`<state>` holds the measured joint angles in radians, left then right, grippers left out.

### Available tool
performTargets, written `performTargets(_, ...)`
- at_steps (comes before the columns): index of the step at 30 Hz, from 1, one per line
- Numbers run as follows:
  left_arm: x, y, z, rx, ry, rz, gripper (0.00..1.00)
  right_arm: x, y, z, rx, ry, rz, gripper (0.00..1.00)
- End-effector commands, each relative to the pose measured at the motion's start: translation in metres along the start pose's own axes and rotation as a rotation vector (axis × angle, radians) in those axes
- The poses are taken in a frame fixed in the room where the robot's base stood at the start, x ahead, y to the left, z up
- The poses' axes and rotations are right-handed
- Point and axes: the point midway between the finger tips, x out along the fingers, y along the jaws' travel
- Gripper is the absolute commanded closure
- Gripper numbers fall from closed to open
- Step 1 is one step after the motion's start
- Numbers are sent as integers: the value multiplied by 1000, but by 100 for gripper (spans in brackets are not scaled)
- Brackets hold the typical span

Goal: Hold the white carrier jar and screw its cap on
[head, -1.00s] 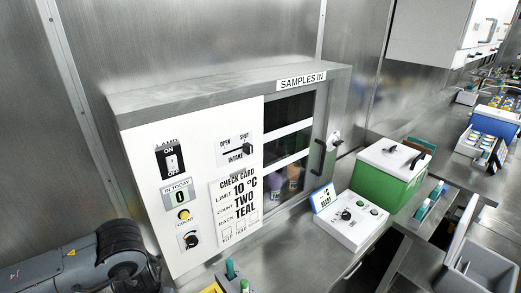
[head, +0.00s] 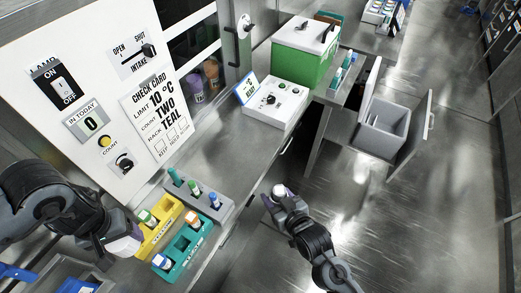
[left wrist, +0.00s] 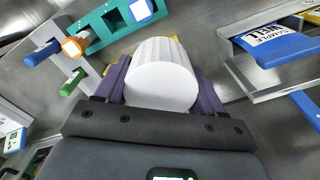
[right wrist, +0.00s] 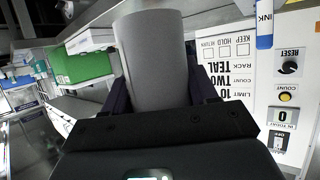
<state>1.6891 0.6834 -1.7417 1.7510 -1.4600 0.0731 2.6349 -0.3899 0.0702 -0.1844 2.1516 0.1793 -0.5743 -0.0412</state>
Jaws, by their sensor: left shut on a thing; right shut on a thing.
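My left gripper (head: 124,236) is at the lower left of the head view, beside the yellow rack. It is shut on a white ribbed piece that looks like the cap (left wrist: 160,85), its flat end facing the left wrist camera. My right gripper (head: 280,198) is out over the floor in front of the counter edge. It is shut on a smooth, pale cylinder, apparently the carrier jar (right wrist: 152,60), shaded grey in the right wrist view. The two held pieces are well apart. The jar's mouth is not clearly visible.
A yellow rack (head: 152,241), a teal rack (head: 178,262) and a grey rack (head: 214,213) hold capped tubes on the counter near my left gripper. The white cabinet panel (head: 150,80) stands behind. A control box (head: 272,105) and green box (head: 303,60) sit further right.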

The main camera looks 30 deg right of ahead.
Motion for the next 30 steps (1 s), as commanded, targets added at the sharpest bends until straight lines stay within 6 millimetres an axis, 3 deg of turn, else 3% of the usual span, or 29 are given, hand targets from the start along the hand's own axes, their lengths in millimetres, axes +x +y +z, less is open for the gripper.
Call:
performTargets(5, 0, 0, 0, 0, 0, 0, 60, -4, -23, -19, -45, 8, -100, 97)
performTargets(18, 0, 0, 0, 0, 0, 0, 60, -17, -106, -75, -192, 7, -449, 97)
performTargets(24, 0, 0, 0, 0, 0, 0, 60, -20, -131, -91, -231, 6, -551, 97)
performTargets(30, 0, 0, 0, 1, 0, 0, 60, -23, -144, -97, -252, 2, -603, 97)
